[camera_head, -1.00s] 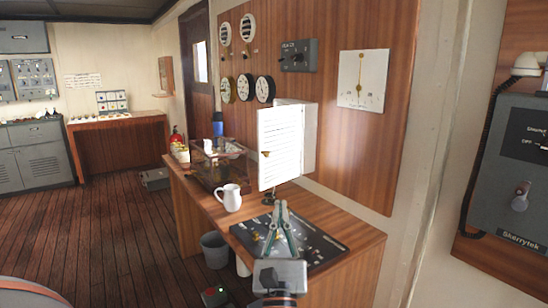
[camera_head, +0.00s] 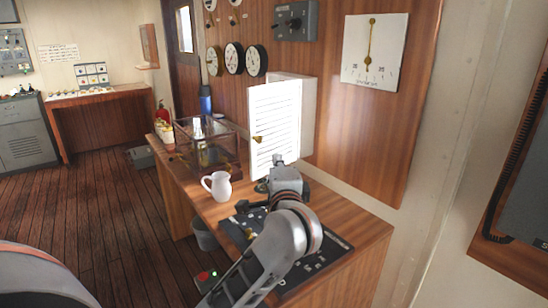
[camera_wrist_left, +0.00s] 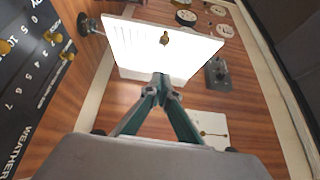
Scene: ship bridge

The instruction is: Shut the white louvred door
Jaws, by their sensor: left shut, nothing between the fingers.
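The white louvred door (camera_head: 275,120) stands ajar from its white wall cabinet (camera_head: 308,108), above the wooden desk. A small brass knob (camera_head: 257,139) sits on its left side in the head view. In the left wrist view the door (camera_wrist_left: 125,38) is bright, with the knob (camera_wrist_left: 164,38) near its middle. My left gripper (camera_head: 285,175) is at the door's lower right in the head view, its fingers mostly hidden by the hand. In the wrist view its fingertips (camera_wrist_left: 160,80) are shut and empty, overlapping the door's edge; contact is unclear. My right gripper is out of view.
A white jug (camera_head: 217,186) and a glass-sided case (camera_head: 208,148) stand on the desk, left of the door. A dark panel (camera_head: 240,228) lies below the arm. A square white gauge (camera_head: 373,50) hangs on the wall at right.

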